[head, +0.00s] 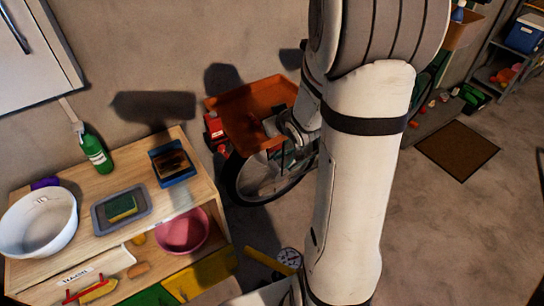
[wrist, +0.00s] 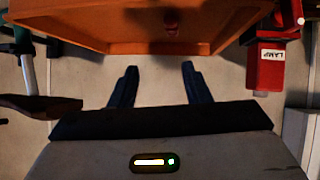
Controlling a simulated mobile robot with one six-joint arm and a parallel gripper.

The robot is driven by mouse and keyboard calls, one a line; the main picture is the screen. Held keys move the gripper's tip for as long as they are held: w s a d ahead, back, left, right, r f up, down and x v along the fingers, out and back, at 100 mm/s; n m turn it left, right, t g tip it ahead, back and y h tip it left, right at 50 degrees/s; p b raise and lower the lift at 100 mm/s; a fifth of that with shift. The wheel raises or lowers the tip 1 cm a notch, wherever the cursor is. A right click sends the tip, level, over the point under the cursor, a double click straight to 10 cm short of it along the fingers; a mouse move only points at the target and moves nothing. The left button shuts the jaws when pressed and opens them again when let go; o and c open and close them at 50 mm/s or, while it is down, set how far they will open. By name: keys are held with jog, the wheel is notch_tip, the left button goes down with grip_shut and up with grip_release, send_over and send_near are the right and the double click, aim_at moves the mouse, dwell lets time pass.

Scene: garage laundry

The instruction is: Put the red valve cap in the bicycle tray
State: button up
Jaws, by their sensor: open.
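The orange bicycle tray (head: 232,118) sits over the bicycle wheel (head: 240,187) against the wall in the head view. In the wrist view the tray (wrist: 75,22) fills the top of the picture. A small dark red thing, which looks like the red valve cap (wrist: 172,21), is inside the tray on its floor. My gripper (wrist: 159,86) is open, with nothing between its fingers, just outside the tray's near edge in that view. In the head view my arm hides most of the gripper and the tray's right part.
A red box marked LAMP (wrist: 268,68) is right of my fingers. A wooden bench (head: 125,210) at left holds a white basin (head: 38,225), a green bottle (head: 95,152) and a sponge dish (head: 100,212). A brown mat (head: 458,150) lies on open floor at right.

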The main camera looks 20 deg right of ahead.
jog(key=s+a+r+g, duration=0.2)
jog(key=s+a+r, duration=0.1)
jog(key=s, duration=0.5)
jog(key=s+a+r+m+g, duration=0.1)
jog(key=s+a+r+g, duration=0.2)
jog(key=s, duration=0.6)
jog(key=s+a+r+g, duration=0.3)
jog(key=s+a+r, duration=0.1)
jog(key=s, duration=0.4)
jog(key=shift+s+a+m, duration=0.2)
jog(key=shift+s+m, duration=0.1)
jog(key=shift+f, duration=0.2)
jog(key=shift+c, duration=0.7)
